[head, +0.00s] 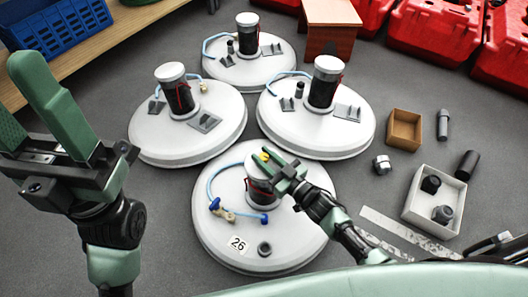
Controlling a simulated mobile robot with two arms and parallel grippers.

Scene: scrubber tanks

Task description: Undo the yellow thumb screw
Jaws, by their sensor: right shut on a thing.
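The yellow thumb screw (264,156) shows as a small yellow spot on top of the dark cylinder (258,184) at the middle of the nearest white tank lid (220,238), marked 26. My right gripper (267,157) reaches in from the lower right and is shut on the yellow thumb screw, its fingers hiding most of it and part of the cylinder top. My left gripper (15,90) is raised at the far left, green fingers apart, empty and away from the lids.
A blue hose (216,180) with blue fittings lies on the near lid, beside a dark ring (264,249). Three other lids stand behind. At right are a cardboard box (390,130), a white box (410,212) with dark parts, and loose fittings. A shelf with a blue crate (60,38) stands upper left.

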